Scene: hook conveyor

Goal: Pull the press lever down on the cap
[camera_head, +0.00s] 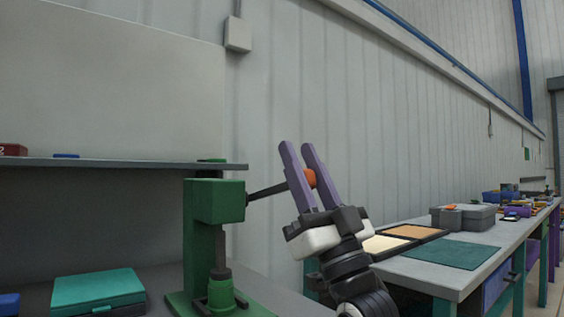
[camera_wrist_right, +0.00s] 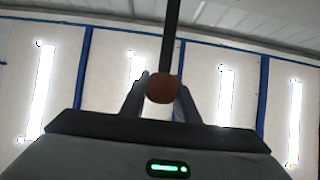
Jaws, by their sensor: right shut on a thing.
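The green press (camera_head: 214,201) stands on the bench at centre left. Its dark lever (camera_head: 268,190) sticks out to the right, slightly raised, and ends in an orange knob (camera_head: 310,178). My right gripper (camera_head: 297,147) has purple fingers pointing up and is shut on the knob. In the right wrist view the knob (camera_wrist_right: 162,88) sits between the fingers, with the lever running up from it. Under the press head, a dark ram (camera_head: 220,273) meets a green round piece (camera_head: 221,294) on the base; I cannot tell which part is the cap. My left gripper is out of view.
A teal case (camera_head: 98,292) lies on the bench left of the press. A grey shelf (camera_head: 120,163) runs behind and above it. At right, another bench holds a green mat (camera_head: 452,254), shallow trays (camera_head: 408,232) and a grey case (camera_head: 463,217).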

